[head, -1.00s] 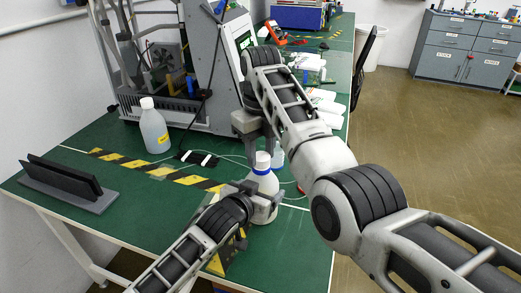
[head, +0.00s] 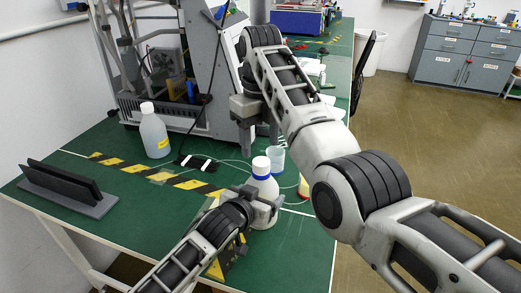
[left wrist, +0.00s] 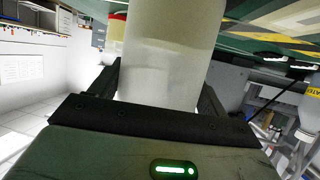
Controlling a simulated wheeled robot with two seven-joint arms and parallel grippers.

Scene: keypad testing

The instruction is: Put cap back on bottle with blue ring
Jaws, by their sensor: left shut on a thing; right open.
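The bottle with the blue ring (head: 264,188) stands upright on the green table, a white cap (head: 261,163) sitting on its neck just above the ring. Whether the cap is fully seated cannot be told. My left gripper (head: 268,205) is shut around the bottle's body. In the left wrist view the pale bottle (left wrist: 165,55) fills the space between the fingers. My right gripper (head: 262,138) is open and empty, fingers pointing down, above and slightly behind the cap, apart from it.
A small clear cup (head: 275,156) stands just behind the bottle. Another white-capped bottle (head: 154,132) stands at the left near the grey machine (head: 213,75). A black and grey stand (head: 66,187) is at the table's left. The table between stand and tape is clear.

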